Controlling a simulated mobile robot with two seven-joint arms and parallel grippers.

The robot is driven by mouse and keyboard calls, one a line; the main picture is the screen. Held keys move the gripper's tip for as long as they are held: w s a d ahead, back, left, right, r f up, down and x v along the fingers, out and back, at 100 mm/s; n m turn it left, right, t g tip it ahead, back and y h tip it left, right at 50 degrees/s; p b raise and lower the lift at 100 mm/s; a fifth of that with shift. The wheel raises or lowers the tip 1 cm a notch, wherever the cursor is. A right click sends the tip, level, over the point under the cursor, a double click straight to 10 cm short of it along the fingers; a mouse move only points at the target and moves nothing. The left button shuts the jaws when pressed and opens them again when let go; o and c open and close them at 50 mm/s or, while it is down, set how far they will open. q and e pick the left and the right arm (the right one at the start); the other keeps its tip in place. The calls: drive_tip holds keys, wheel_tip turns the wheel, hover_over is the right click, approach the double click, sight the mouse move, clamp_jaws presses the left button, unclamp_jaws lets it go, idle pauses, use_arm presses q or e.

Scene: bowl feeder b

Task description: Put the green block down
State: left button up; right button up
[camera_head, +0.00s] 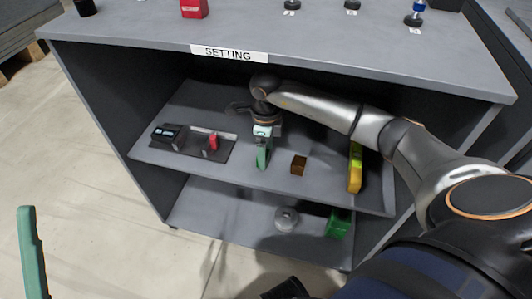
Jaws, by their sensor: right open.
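A dark green block-like thing (339,223) stands on the bottom shelf, at the right of the cabinet. My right gripper (262,158) is inside the cabinet, pointing down over the middle shelf. A teal finger shows close to the shelf surface. The gripper is open, and I see no green block held in it. A small brown block (298,163) sits on the middle shelf just right of the gripper, apart from it. A teal finger of my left gripper (32,252) shows at the left edge of the picture, outside the cabinet; the rest is cut off.
The middle shelf (205,170) carries a dark fixture (190,143) with a red part at left and a yellow thing (355,168) at right. A round grey part (287,219) lies below. The cabinet top (140,30), labelled SETTING, overhangs my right arm.

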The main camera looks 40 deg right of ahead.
wheel_tip(320, 180, up, 6)
drive_tip(key=shift+p, duration=0.85)
